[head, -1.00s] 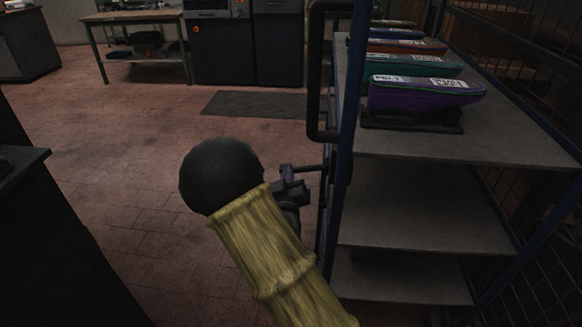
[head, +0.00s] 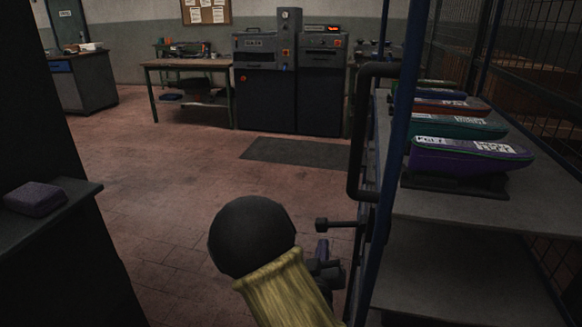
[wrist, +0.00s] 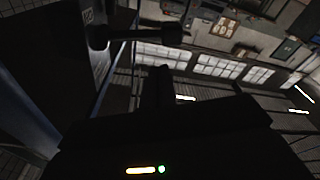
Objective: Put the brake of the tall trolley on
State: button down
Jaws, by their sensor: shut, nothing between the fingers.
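The tall trolley (head: 385,190) stands at the right, with blue posts, grey shelves and a black looped handle (head: 355,130) on its left side. Below that handle a short dark bar (head: 340,223) with a wider end sticks out to the left; I cannot tell whether it is the brake. In the wrist view the dark bar (wrist: 140,34) crosses the upper left, beyond the fingers. My gripper (head: 323,252) is shut and empty, just below the bar in the head view and seemingly apart from it. The trolley's foot and wheels are out of view.
Several coloured, labelled items, the nearest purple (head: 470,155), sit on the trolley's top shelf. A dark ledge with a purple block (head: 36,198) stands at the left. Open tiled floor (head: 180,190) and a dark mat (head: 298,152) lie ahead, before machines (head: 280,100).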

notch_tip(320, 180, down, 6)
jog(key=s+d+m+g+y, duration=0.2)
jog(key=s+m+g+y, duration=0.1)
jog(key=g, duration=0.5)
jog(key=s+d+r+n+g+y, duration=0.1)
jog(key=s+r+g+y, duration=0.1)
jog(key=s+g, duration=0.95)
jog(key=s+r+t+p, duration=0.1)
jog(key=s+r+p, duration=0.1)
jog(key=r+p, duration=1.3)
jog(key=s+r+t+p, duration=0.2)
jog(key=r+p, duration=1.4)
jog(key=shift+d, duration=0.2)
jog(key=shift+t, duration=0.25)
jog(key=c, duration=2.1)
grip_release()
